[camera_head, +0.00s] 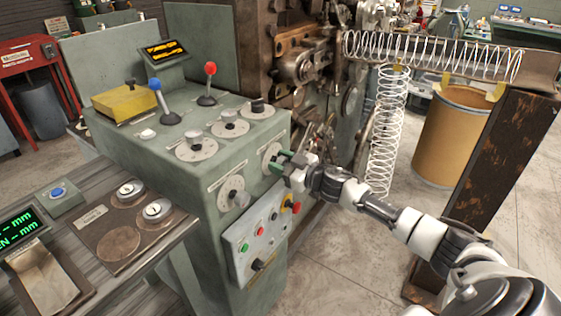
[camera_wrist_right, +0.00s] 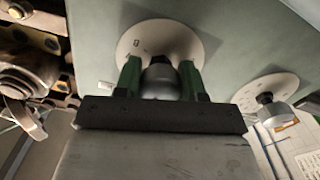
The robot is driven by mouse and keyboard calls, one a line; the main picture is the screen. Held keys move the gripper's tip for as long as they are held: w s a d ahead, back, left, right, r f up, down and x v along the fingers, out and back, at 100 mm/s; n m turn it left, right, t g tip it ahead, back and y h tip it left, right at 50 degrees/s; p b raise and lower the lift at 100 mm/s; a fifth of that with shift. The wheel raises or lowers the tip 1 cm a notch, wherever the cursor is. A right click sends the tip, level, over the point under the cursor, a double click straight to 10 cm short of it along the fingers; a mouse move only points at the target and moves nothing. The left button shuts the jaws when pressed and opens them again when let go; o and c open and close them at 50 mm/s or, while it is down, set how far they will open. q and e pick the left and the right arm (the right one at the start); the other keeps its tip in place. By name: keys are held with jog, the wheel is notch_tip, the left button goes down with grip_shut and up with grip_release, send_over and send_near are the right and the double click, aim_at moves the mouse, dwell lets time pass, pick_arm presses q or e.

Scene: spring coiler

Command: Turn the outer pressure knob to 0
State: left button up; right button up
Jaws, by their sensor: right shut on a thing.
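My right gripper (camera_head: 280,161) reaches the front face of the green-grey console (camera_head: 213,132) and is shut on a knob there. In the right wrist view, its two green fingers (camera_wrist_right: 160,78) sit on either side of the silver knob (camera_wrist_right: 160,82), in front of a round pale dial plate (camera_wrist_right: 160,38). The fingers hide the knob's sides, and the dial markings are too small to read. A second silver front knob (camera_head: 238,197) is lower left of it and also shows in the right wrist view (camera_wrist_right: 277,114). The labels are unreadable. My left gripper is out of view.
Several dials, a blue-topped lever (camera_head: 164,104) and a red-topped lever (camera_head: 208,84) stand on the console top. A button box (camera_head: 262,233) sticks out below the knobs. A coil spring (camera_head: 430,55) lies on a rusty stand at right.

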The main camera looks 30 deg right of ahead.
jog(key=n, duration=0.2)
jog(key=shift+n, duration=0.4)
jog(key=n, duration=0.2)
jog(key=shift+n, duration=0.4)
jog(key=n, duration=0.5)
jog(key=n+b, duration=0.2)
jog(key=n, duration=0.4)
jog(key=shift+f, duration=0.15)
pick_arm(q)
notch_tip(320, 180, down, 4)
jog(key=b, duration=0.3)
pick_arm(e)
jog(key=n, duration=0.6)
jog(key=n+b, duration=0.1)
jog(key=n, duration=0.3)
jog(key=shift+a+f, duration=0.1)
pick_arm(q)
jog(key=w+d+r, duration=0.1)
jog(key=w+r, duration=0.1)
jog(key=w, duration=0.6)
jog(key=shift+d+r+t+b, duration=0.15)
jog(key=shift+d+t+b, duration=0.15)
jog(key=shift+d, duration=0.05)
pick_arm(e)
jog(key=shift+n, duration=0.7)
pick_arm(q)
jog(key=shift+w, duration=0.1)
